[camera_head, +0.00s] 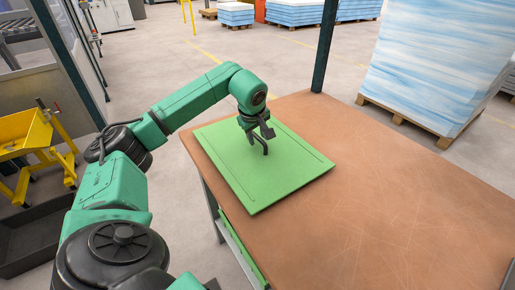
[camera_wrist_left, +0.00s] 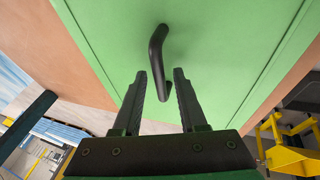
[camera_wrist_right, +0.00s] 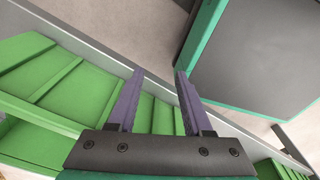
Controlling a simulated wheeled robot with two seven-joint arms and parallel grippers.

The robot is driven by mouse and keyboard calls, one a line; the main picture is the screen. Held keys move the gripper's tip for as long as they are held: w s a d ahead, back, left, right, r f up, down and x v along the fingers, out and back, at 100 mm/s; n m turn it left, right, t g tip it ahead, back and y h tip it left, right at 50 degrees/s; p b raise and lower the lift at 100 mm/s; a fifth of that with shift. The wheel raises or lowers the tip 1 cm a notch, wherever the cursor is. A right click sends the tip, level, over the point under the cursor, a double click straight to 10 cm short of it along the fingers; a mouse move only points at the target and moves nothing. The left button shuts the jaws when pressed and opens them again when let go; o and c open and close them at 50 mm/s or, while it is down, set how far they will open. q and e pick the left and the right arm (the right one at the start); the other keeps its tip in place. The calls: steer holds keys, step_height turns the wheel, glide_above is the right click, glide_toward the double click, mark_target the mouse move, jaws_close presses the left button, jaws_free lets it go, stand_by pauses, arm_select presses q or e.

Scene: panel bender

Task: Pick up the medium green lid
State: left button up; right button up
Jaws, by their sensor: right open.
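The green lid (camera_head: 235,172) is a flat green panel lying on the left end of the brown table. Its black bar handle (camera_wrist_left: 156,50) stands near its middle. My left gripper (camera_head: 262,133) is over the lid at the handle. In the left wrist view, my left gripper (camera_wrist_left: 160,75) is open, and the handle's lower end shows in the gap between the fingers; I cannot tell if they touch. My right gripper (camera_wrist_right: 159,72) is open and empty, away from the lid and outside the head view.
The brown table (camera_head: 390,200) is bare to the right of the lid. Green ribbed panels (camera_wrist_right: 60,85) lie below my right gripper, beside a grey rail. A dark post (camera_head: 325,45) stands at the table's far edge. A yellow cart (camera_head: 35,140) is at left.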

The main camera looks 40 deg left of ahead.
arm_select(q)
jaws_close()
stand_by(1.2)
